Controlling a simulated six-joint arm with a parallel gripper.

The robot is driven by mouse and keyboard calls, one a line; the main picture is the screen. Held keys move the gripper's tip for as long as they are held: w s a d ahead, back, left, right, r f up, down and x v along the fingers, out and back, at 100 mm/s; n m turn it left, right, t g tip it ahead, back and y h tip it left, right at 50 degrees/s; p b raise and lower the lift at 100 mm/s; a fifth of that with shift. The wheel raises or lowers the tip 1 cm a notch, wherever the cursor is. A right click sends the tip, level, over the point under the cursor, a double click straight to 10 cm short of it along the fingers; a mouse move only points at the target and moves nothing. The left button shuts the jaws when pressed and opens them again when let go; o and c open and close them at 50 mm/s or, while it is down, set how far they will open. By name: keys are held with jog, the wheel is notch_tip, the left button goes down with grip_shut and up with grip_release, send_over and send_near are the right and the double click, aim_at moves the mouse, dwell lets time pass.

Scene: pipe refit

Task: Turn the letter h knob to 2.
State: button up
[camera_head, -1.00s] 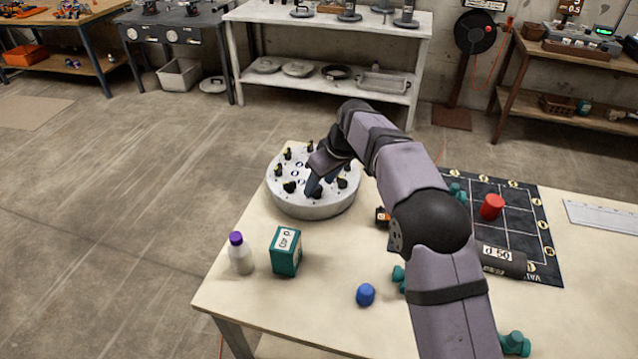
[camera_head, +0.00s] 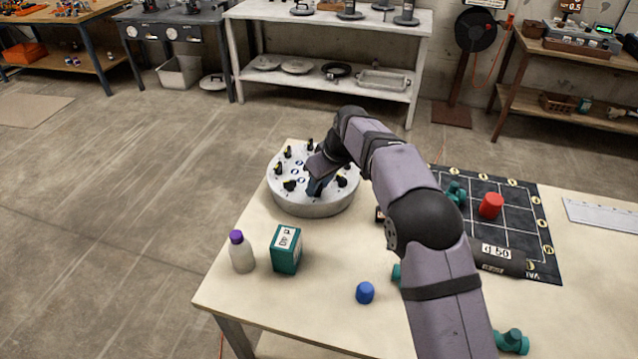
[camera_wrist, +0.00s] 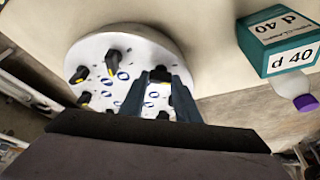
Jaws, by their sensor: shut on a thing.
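A round pale grey panel (camera_head: 312,208) with several black, yellow-marked knobs around its top stands on the table. It fills the upper left of the wrist view (camera_wrist: 95,45). My gripper (camera_head: 316,190) points down at the panel's near side. In the wrist view, its two fingers (camera_wrist: 160,78) are shut on a black knob (camera_wrist: 160,73). The head view hides most of this knob behind the fingers. The letters and numbers on the panel are too small to read, so I cannot tell which knob is h or where it points.
A green box (camera_head: 286,250) and a white bottle with purple cap (camera_head: 241,254) stand in front of the panel. A blue piece (camera_head: 365,292) lies nearer the front. A dark grid mat (camera_head: 515,222) with a red cylinder (camera_head: 491,206) is to the right.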

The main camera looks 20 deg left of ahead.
jog(key=shift+r+m, duration=0.1)
jog(key=shift+m, duration=0.2)
jog(key=m+p, duration=0.1)
jog(key=m+t+h, duration=0.1)
jog(key=m, duration=0.1)
jog(key=shift+s+a+m+p, duration=0.1)
jog(key=shift+a+m+p, duration=0.1)
jog(key=shift+m+p, duration=0.15)
jog(key=m+t+h+p, duration=0.1)
jog(key=m, duration=0.2)
jog(key=shift+a+m, duration=0.1)
jog(key=shift+m, duration=0.15)
jog(key=m+h+p, duration=0.2)
jog(key=m, duration=0.2)
jog(key=shift+a+m, duration=0.15)
jog(key=shift+m, duration=0.15)
jog(key=shift+m+h+p, duration=0.6)
jog(key=shift+m+p, duration=0.65)
jog(key=shift+m, duration=0.35)
jog(key=o, duration=1.1)
jog(key=shift+c, duration=0.2)
